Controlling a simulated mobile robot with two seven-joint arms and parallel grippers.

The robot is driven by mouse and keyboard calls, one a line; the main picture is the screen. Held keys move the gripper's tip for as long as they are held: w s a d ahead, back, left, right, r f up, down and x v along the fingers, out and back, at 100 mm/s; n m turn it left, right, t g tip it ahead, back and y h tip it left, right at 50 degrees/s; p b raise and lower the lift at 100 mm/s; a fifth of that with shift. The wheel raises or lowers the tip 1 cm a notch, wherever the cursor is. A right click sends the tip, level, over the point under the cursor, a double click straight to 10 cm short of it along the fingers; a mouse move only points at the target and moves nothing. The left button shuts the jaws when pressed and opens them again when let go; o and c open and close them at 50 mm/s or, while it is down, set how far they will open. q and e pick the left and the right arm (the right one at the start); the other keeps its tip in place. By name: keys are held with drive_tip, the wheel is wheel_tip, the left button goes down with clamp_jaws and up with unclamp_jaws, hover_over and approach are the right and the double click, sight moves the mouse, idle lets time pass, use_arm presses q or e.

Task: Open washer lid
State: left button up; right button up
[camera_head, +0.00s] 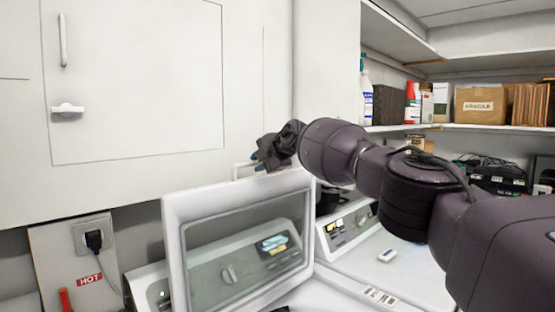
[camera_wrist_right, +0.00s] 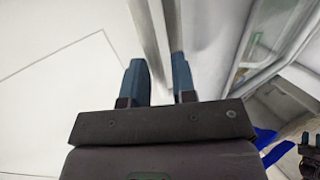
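The washer lid (camera_head: 236,195), a white frame with a clear window, stands raised and nearly upright in the head view. A washer control panel with a dial shows in its window. My right gripper (camera_head: 268,163) is at the lid's top edge, reaching in from the right. In the right wrist view, the two blue fingers of my right gripper (camera_wrist_right: 160,82) lie on either side of the lid's pale edge (camera_wrist_right: 149,30), with little visible gap, and look shut on it. The washer's opening is mostly hidden behind the lid.
A white cabinet (camera_head: 140,80) hangs behind at left. An outlet with a black plug (camera_head: 94,240) is below it. A second appliance panel (camera_head: 346,226) stands at right. Shelves there hold a spray bottle (camera_head: 366,98) and a cardboard box (camera_head: 481,105).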

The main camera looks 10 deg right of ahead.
use_arm(q)
drive_tip(key=shift+w+d+f+b, duration=0.1)
drive_tip(key=shift+w+f+b, duration=0.15)
drive_tip(key=shift+f+b, duration=0.45)
drive_tip(key=shift+w+f+b, duration=0.1)
drive_tip(key=shift+f+b, duration=0.15)
drive_tip(key=shift+b, duration=0.25)
drive_tip(key=shift+w+f+b, duration=0.2)
drive_tip(key=shift+b, duration=0.1)
drive_tip(key=shift+s+f+b, duration=0.15)
drive_tip(key=shift+f+b, duration=0.6)
drive_tip(key=shift+f, duration=0.15)
drive_tip(key=shift+s+f, duration=0.25)
use_arm(e)
drive_tip(key=v, duration=0.9)
drive_tip(key=shift+s+d+f, duration=0.15)
drive_tip(key=shift+s+d, duration=0.05)
drive_tip(key=shift+s, duration=0.05)
